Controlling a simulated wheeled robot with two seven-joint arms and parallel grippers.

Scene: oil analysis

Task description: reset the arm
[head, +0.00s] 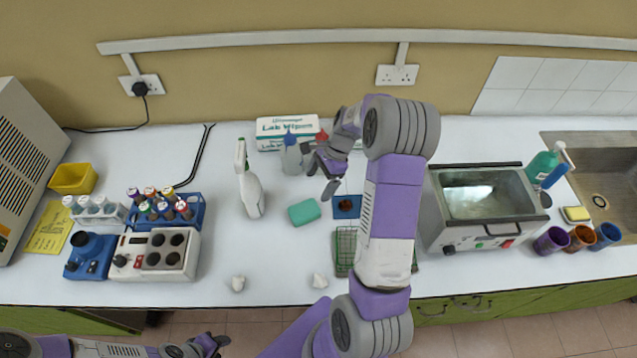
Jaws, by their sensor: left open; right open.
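My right arm (390,200) rises from the bottom middle, reaches over the bench and bends back to the left. Its gripper (320,178) is open and empty above the bench, near squeeze bottles and a blue-edged mat with a small dark item. My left arm (110,349) lies low along the bottom left edge, in front of the bench. Its gripper (212,345) is partly cut off by the bottom edge and holds nothing that I can see.
A white spray bottle (249,185), green sponge (304,212) and green wire rack (346,248) are near my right arm. A water bath (481,205) stands right of it. Vial racks (180,213) and a heater block (155,255) are left. The front left-middle bench is mostly clear.

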